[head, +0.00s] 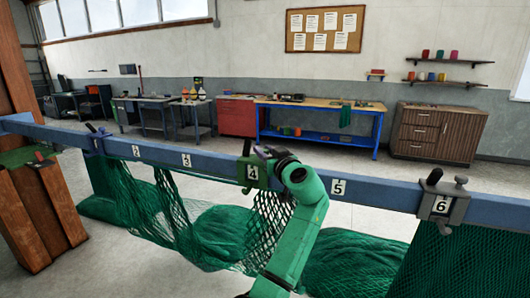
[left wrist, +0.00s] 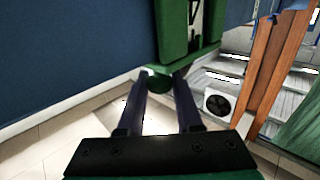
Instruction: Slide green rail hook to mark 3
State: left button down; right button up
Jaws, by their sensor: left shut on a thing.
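A blue rail (head: 300,180) with white number marks runs across the head view. The green rail hook (head: 247,166) sits on it at mark 4, whose label shows on the hook's front. Mark 3 (head: 186,160) is on the rail to its left, with bare rail between. My left gripper (head: 265,153) is at the hook, its fingers partly hidden by my wrist. My right gripper is not in view.
A grey hook (head: 442,203) sits at mark 6, and a dark hook (head: 96,141) at mark 1. Green netting (head: 270,222) hangs below the rail. Wooden posts (head: 45,215) stand at left. A workbench (head: 320,108) and cabinet (head: 437,133) stand well behind.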

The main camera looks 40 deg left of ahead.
aim_at(197, 152)
pick_arm(q)
jog(key=s+a+b, duration=0.1)
jog(key=a, duration=0.2)
jog(key=s+a, duration=0.1)
jog(key=a, duration=0.2)
jog(key=s+a+b, duration=0.1)
jog(key=a, duration=0.2)
jog(key=shift+s+a+f+b, duration=0.15)
jog(key=shift+s+a+b, duration=0.05)
jog(key=shift+a+b, duration=0.15)
jog(key=s+a, duration=0.1)
jog(key=a, duration=0.3)
jog(key=s+a, duration=0.2)
jog(key=a, duration=0.3)
jog(key=s+a, duration=0.1)
jog(key=a, duration=0.4)
jog(key=shift+s+b, duration=0.35)
jog(key=shift+s, duration=0.05)
jog(key=c, duration=0.6)
grip_release()
jog(key=shift+d, duration=0.1)
jog(key=b+v, duration=0.4)
jog(key=v, duration=1)
jog(key=shift+s+d+b, duration=0.15)
jog(key=shift+d+b, duration=0.05)
jog(key=shift+b, duration=0.1)
